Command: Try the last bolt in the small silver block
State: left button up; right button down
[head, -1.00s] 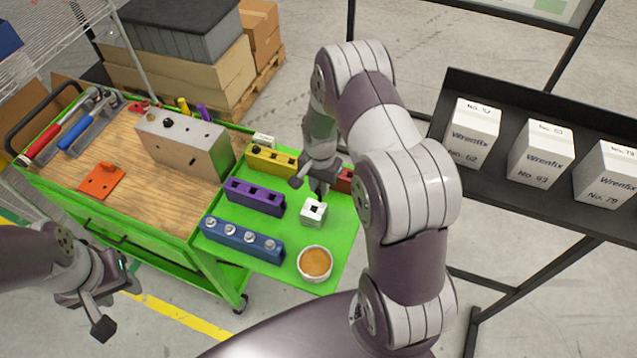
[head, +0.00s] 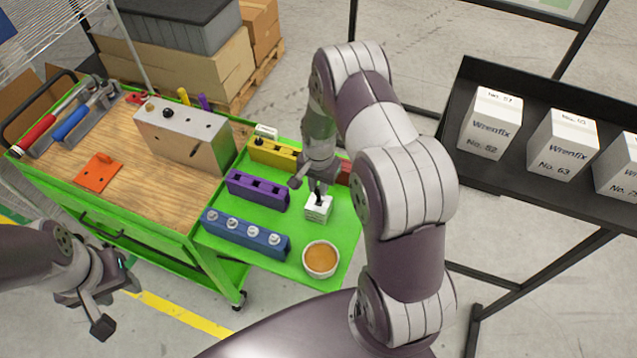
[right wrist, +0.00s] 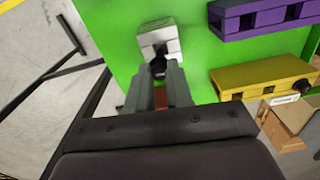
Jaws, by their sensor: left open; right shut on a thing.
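The small silver block (head: 318,211) sits on the green tray, right of the purple block. It also shows at the top of the right wrist view (right wrist: 159,43). My right gripper (head: 318,187) is just above it, shut on a dark bolt (right wrist: 158,66) that points at the block's top opening. I cannot tell whether the bolt's tip is inside the opening. My left gripper (head: 113,303) is open and empty, low at the left, off the cart.
On the green tray (head: 338,226) are a blue block (head: 245,236) with several silver bolts, a purple block (head: 257,190), a yellow block (head: 274,152) with a dark bolt, and a bowl (head: 320,259). A large silver block (head: 185,136) stands on the wooden top.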

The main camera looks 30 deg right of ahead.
aim_at(319, 201)
jog(key=shift+s, duration=0.1)
dwell(0.3)
jog(key=shift+f, duration=0.35)
jog(key=shift+f+b, duration=1.95)
jog(key=shift+f, duration=0.35)
jog(key=c, duration=0.9)
grip_release()
jog(key=shift+c, duration=0.2)
